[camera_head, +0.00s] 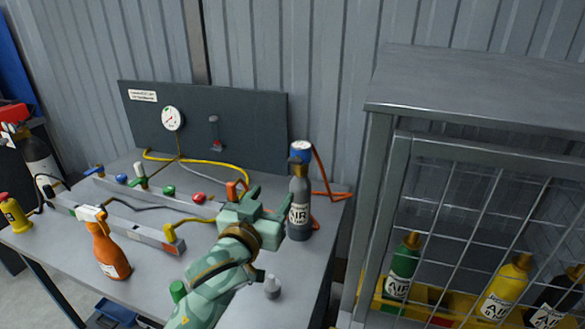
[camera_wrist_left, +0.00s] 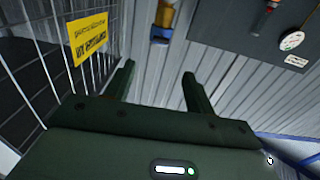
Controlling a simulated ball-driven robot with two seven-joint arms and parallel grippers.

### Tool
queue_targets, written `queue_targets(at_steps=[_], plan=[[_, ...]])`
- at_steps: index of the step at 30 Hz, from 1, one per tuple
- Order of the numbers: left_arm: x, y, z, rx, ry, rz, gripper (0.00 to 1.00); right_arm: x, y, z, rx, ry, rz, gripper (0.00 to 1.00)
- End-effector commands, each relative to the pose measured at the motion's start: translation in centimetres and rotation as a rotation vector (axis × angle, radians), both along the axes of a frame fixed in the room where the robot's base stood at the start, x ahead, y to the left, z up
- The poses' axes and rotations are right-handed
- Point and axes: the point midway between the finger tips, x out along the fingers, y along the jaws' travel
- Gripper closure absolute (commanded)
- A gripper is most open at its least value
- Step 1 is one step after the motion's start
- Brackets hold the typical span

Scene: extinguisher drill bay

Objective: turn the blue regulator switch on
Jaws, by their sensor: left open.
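A blue regulator (camera_head: 300,150) with a pale round top sits on a grey air cylinder (camera_head: 299,212) standing upright at the right end of the bench. The blue part also shows upside down in the left wrist view (camera_wrist_left: 160,36), beyond the fingertips. I cannot tell its switch position. My left gripper (camera_head: 268,194) is open and empty, just left of the cylinder and lower than the blue regulator. In the left wrist view its two fingers (camera_wrist_left: 158,73) are spread with nothing between them. My right gripper is not in view.
A dark panel (camera_head: 255,128) with a gauge (camera_head: 173,118) stands behind the bench. Orange hose (camera_head: 325,180) runs beside the cylinder. A mesh cage (camera_head: 468,190) holds bottles at right.

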Motion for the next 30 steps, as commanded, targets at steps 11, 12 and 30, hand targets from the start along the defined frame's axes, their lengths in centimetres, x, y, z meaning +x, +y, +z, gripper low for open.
queue_targets(at_steps=[11,12,30], plan=[[9.1,-2.9,-0.6,0.003,0.004,0.001,0.45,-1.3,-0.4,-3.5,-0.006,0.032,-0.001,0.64],[9.9,-3.2,-0.7,0.004,0.004,0.001,0.45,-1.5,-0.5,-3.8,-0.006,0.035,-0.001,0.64],[13.6,-4.4,-0.1,0.004,0.003,0.001,0.45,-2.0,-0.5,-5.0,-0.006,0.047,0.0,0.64]])
